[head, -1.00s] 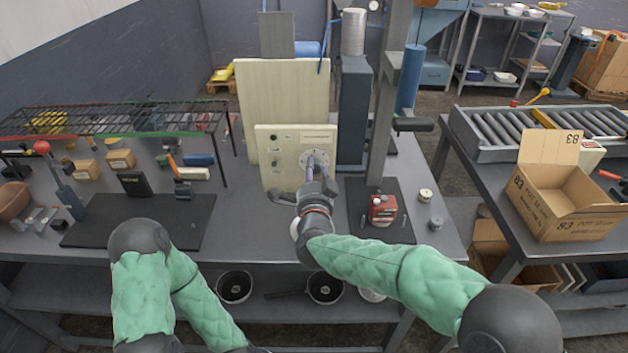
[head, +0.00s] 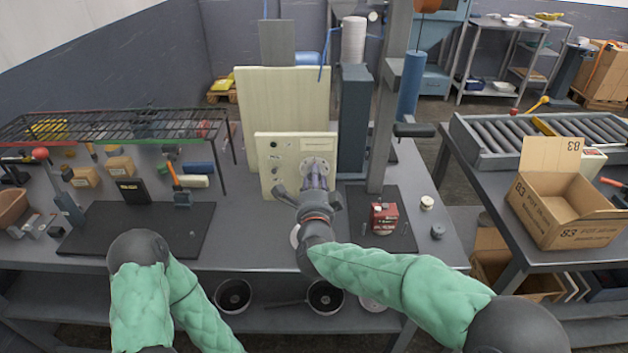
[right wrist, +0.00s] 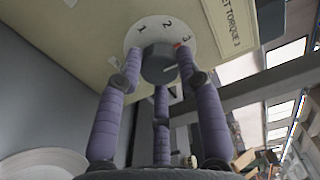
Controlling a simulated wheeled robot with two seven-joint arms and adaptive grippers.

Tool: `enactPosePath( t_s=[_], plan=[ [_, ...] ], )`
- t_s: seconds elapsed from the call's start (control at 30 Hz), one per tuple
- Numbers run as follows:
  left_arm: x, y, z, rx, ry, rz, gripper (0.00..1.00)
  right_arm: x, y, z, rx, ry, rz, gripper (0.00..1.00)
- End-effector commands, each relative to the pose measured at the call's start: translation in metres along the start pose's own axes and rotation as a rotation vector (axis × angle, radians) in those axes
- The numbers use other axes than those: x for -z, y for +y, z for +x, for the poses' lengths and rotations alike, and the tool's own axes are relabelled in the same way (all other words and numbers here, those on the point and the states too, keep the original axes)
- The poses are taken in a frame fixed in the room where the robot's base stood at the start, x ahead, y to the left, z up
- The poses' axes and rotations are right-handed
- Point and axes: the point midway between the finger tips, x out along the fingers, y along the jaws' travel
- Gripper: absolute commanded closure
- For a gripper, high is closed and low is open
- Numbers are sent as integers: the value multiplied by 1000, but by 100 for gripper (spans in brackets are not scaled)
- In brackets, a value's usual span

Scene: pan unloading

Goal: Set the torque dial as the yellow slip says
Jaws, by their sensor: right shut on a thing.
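The torque dial (right wrist: 158,63) is a dark grey knob on a round white plate (right wrist: 146,33) with the figures 1, 2 and 3. A red mark lies near the 3, and a pale line on the knob points right in the right wrist view. My right gripper (head: 316,178) has its purple fingers closed around the knob; they also show in the right wrist view (right wrist: 158,85). My left gripper is out of view.
The cream panel (head: 270,180) stands upright on the grey bench. A red box (head: 384,215) sits on a dark mat to its right. A wire rack (head: 110,125) and a dark mat (head: 130,235) lie to the left. A grey post (head: 385,120) rises close to the right.

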Motion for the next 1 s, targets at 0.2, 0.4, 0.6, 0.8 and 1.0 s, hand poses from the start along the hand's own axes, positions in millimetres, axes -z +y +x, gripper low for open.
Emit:
enactPosePath(
  t_s=[0.2, 0.4, 0.6, 0.8, 1.0],
  plan=[
    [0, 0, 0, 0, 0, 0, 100, 7, -7, 2, 12, 17, 7, 55],
    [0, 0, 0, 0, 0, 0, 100, 4, -4, 2, 8, 11, 4, 40],
    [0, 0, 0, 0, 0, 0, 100, 2, -2, 1, 4, 6, 1, 40],
    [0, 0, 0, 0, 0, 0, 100, 1, -2, -12, 3, 3, 0, 40],
    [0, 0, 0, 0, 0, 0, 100, 1, -3, -46, 6, 3, 1, 40]
  ],
)
